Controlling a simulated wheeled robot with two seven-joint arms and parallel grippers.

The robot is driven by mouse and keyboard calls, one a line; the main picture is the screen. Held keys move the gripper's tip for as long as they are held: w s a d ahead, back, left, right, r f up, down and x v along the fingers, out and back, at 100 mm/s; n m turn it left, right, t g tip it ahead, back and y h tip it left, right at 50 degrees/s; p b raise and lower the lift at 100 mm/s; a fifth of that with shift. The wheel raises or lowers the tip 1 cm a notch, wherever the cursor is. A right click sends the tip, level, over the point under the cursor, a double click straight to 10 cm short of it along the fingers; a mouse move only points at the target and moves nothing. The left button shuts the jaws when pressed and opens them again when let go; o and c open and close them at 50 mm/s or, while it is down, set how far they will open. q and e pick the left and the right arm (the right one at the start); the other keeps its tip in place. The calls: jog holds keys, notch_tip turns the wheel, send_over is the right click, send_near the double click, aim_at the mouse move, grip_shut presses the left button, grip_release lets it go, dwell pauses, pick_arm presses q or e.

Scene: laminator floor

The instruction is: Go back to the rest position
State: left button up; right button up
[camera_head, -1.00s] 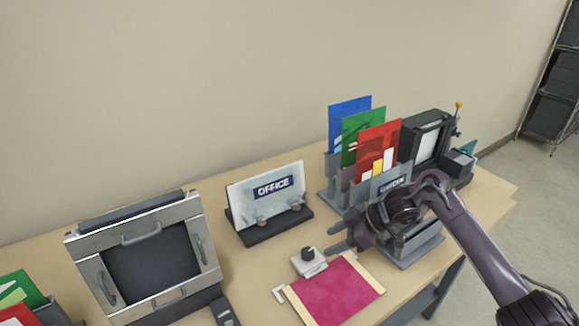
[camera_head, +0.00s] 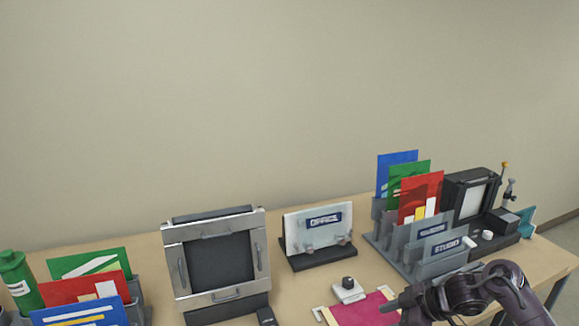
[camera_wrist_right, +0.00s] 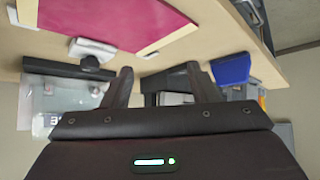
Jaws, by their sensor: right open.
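My right gripper (camera_head: 398,302) is at the lower right of the head view, in front of the grey card rack and over the right edge of the magenta mat (camera_head: 362,312). In the right wrist view its two fingers (camera_wrist_right: 162,82) stand apart with nothing between them. The mat also shows in the wrist view (camera_wrist_right: 120,20), beyond the fingers. My left gripper is in neither view.
A grey rack (camera_head: 437,268) labelled STUDIO holds blue, green and red cards. A framed silver machine (camera_head: 215,226), an OFFICE sign (camera_head: 318,228), a small white block with a black knob (camera_head: 347,290), more cards (camera_head: 88,263) and a green bottle (camera_head: 19,281) share the table.

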jog(key=shift+t+h, duration=0.6)
jog(key=shift+t, duration=0.2)
jog(key=a+f, duration=0.4)
jog(key=a, duration=0.1)
jog(key=shift+a+f, duration=0.2)
jog(key=s+a+m+t+h, duration=0.1)
jog(key=s+a, duration=0.1)
jog(key=s+a+f+m+t+h, duration=0.1)
jog(key=s+a, duration=0.1)
jog(key=s, duration=0.1)
jog(key=shift+f+h, duration=0.15)
jog(key=shift+h, duration=0.15)
jog(key=s+d+r+m+g+h, duration=0.25)
jog(key=s+m, duration=0.25)
jog(key=s, duration=0.5)
jog(key=s+d+r+m+g+h, duration=0.1)
jog(key=s+d+m+h, duration=0.2)
jog(key=s, duration=0.7)
jog(key=s+f+m+g+y, duration=0.1)
jog(key=s+f+g+y, duration=0.15)
jog(key=f, duration=2.95)
jog(key=s+d+f, duration=0.2)
jog(key=s+f, duration=0.6)
jog(key=s, duration=0.1)
jog(key=s+d+f+h, duration=0.1)
jog(key=s+d+f, duration=0.1)
jog(key=s+f, duration=0.6)
jog(key=shift+s+f+g, duration=0.3)
jog(key=shift+s, duration=0.75)
